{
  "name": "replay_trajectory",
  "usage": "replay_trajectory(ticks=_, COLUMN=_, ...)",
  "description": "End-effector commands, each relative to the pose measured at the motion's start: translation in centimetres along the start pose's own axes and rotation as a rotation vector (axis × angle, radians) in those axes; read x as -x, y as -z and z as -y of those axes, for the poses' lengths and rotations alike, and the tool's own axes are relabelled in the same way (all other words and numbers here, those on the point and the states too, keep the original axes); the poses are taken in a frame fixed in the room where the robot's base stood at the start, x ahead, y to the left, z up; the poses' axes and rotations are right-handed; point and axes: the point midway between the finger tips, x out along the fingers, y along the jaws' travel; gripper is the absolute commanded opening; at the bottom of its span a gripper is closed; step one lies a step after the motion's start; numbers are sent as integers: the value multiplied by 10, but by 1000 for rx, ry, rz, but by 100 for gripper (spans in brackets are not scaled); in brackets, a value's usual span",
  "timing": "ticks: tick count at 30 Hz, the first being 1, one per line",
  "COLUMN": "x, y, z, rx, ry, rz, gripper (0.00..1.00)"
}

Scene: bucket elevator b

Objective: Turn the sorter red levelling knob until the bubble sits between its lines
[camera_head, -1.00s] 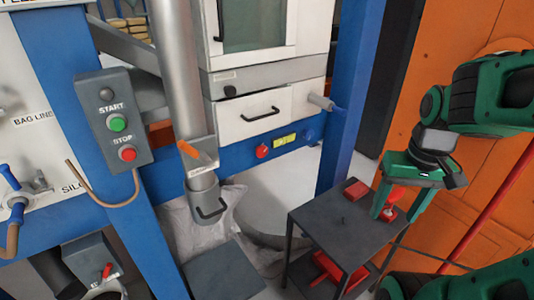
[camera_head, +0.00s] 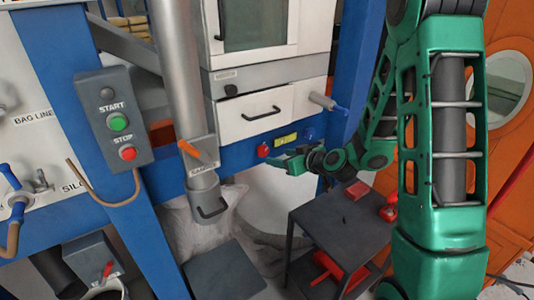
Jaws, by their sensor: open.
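The red levelling knob (camera_head: 263,150) sits on the blue beam below the white sorter cabinet. The yellow-green bubble level (camera_head: 286,140) is just right of it on the same beam; the bubble and its lines are too small to make out. My gripper (camera_head: 274,162) is open and points left, its tips just below and right of the red knob. I cannot tell whether it touches the knob. A blue knob (camera_head: 308,133) on the beam, right of the level, is partly visible above my gripper and wrist.
A grey spout (camera_head: 204,190) with an orange lever hangs left of the knob. A start/stop box (camera_head: 115,122) is on the blue post. A dark table (camera_head: 335,225) with red items stands below my arm. A drawer (camera_head: 255,112) with a black handle is above the beam.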

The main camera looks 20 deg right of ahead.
Motion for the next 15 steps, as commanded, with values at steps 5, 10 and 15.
replay_trajectory(ticks=5, x=-10, y=2, z=-5, rx=-11, ry=-30, rz=-49, gripper=58)
replay_trajectory(ticks=10, x=-24, y=3, z=-6, rx=-9, ry=-34, rz=-55, gripper=58)
replay_trajectory(ticks=15, x=-51, y=5, z=-7, rx=-10, ry=-32, rz=-55, gripper=58)
